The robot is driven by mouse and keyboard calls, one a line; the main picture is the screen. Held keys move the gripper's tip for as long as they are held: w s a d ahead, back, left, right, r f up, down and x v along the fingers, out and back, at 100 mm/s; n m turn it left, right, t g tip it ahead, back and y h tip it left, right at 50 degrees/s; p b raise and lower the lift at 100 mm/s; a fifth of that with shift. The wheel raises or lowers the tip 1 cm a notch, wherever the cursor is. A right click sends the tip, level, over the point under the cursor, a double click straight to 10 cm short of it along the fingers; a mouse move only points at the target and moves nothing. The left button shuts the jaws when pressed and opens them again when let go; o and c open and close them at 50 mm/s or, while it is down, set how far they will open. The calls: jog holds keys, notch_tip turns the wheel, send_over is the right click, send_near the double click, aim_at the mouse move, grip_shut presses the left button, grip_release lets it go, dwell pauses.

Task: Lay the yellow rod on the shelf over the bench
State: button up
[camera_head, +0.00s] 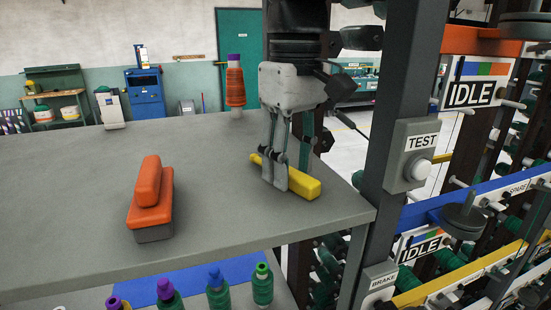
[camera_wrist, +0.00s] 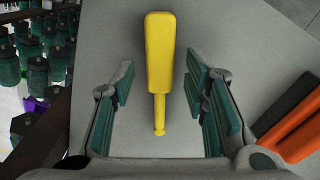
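The yellow rod (camera_head: 300,184) lies flat on the grey shelf (camera_head: 85,205), near its right end. In the wrist view the rod (camera_wrist: 161,52) has a thick body and a thin knobbed end pointing towards my gripper. My gripper (camera_head: 275,180) is low over the shelf, pointing down at the rod. In the wrist view the fingers of my gripper (camera_wrist: 160,75) are spread on both sides of the rod, with a clear gap to each pad. The fingers hide part of the rod in the head view.
An orange block with a dark base (camera_head: 152,198) stands left of my gripper. An orange spool (camera_head: 235,83) stands at the back edge. A dark upright post (camera_head: 393,130) with a TEST box (camera_head: 413,155) rises at the right. Spools (camera_head: 218,290) stand below the front edge.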

aim_at(292, 171)
jog(key=shift+r, duration=0.1)
notch_tip(292, 171, up, 12)
jog(key=shift+b, duration=0.35)
dwell(0.6)
